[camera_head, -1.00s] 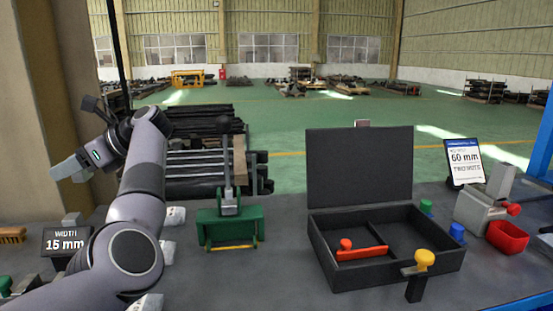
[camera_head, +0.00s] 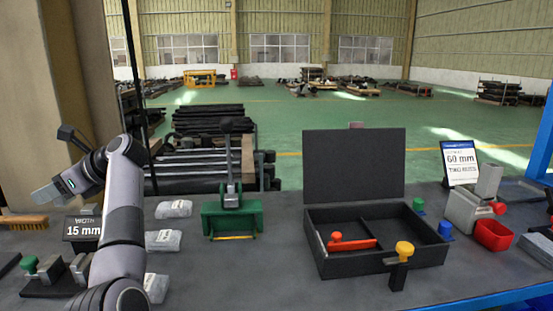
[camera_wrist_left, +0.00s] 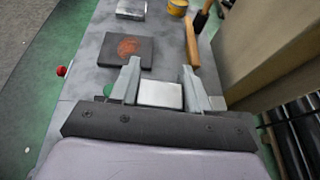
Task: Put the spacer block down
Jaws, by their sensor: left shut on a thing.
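The spacer block (camera_wrist_left: 160,95) is a pale grey block in the left wrist view, between the two fingers of my left gripper (camera_wrist_left: 160,88). The gripper is shut on it. In the head view my left gripper (camera_head: 48,194) is at the far left, raised above the bench near the brush. The block cannot be told apart from the fingers there. In the wrist view a dark plate with a rust-brown patch (camera_wrist_left: 126,49) lies on the bench beyond the fingers. My right gripper is not in view.
A "15 mm" width sign (camera_head: 84,229), a brush (camera_head: 24,222) and a green-knobbed fixture (camera_head: 45,275) are near my left arm. Pale packs (camera_head: 163,241) lie right of it. A green stand (camera_head: 232,219) and an open black case (camera_head: 425,258) are farther right.

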